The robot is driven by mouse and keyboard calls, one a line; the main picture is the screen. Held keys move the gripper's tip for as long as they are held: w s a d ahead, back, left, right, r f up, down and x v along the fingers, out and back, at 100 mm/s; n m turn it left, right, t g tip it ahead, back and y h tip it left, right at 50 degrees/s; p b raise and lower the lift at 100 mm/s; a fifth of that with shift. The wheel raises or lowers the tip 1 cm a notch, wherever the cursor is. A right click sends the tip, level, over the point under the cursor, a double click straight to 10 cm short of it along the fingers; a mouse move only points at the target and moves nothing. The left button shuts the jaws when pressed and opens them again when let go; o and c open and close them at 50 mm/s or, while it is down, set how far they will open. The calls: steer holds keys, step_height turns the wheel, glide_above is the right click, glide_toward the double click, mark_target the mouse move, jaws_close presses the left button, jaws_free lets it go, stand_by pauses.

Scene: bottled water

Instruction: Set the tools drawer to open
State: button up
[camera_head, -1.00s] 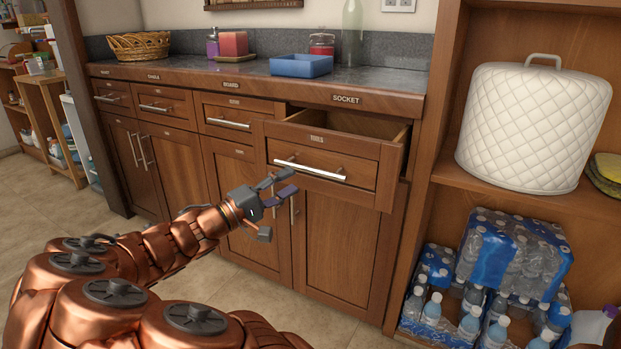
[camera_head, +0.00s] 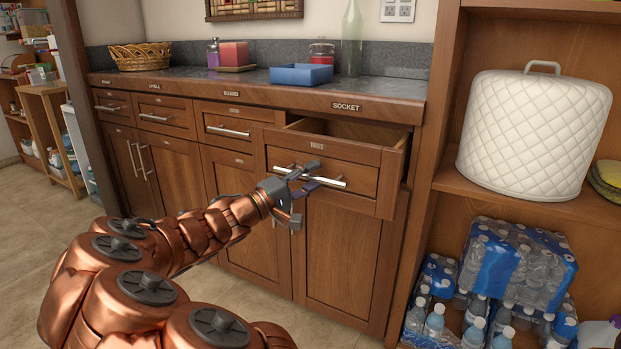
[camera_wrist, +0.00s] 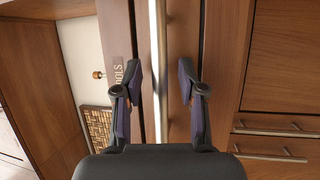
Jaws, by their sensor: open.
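The tools drawer (camera_head: 360,180) is wooden and stands pulled partway out below the SOCKET label. Its front carries a small plate, which reads as TOOLS in the wrist view (camera_wrist: 119,72). A long metal bar handle (camera_head: 334,183) runs across the front. My gripper (camera_head: 306,177) is open at the left part of this handle. In the wrist view the handle (camera_wrist: 158,40) passes between the two open fingers, with a gap on both sides. I cannot tell whether the fingers reach fully around the bar.
Closed drawers (camera_head: 228,127) line the counter to the left, with cupboard doors (camera_head: 345,260) below. The counter holds a blue tray (camera_head: 301,75), a basket (camera_head: 140,56) and a bottle. A shelf with a quilted white cover (camera_head: 533,130) and water packs (camera_head: 515,265) stands right.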

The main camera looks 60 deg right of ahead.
steer(key=shift+c, duration=0.2)
jaws_close()
stand_by(0.4)
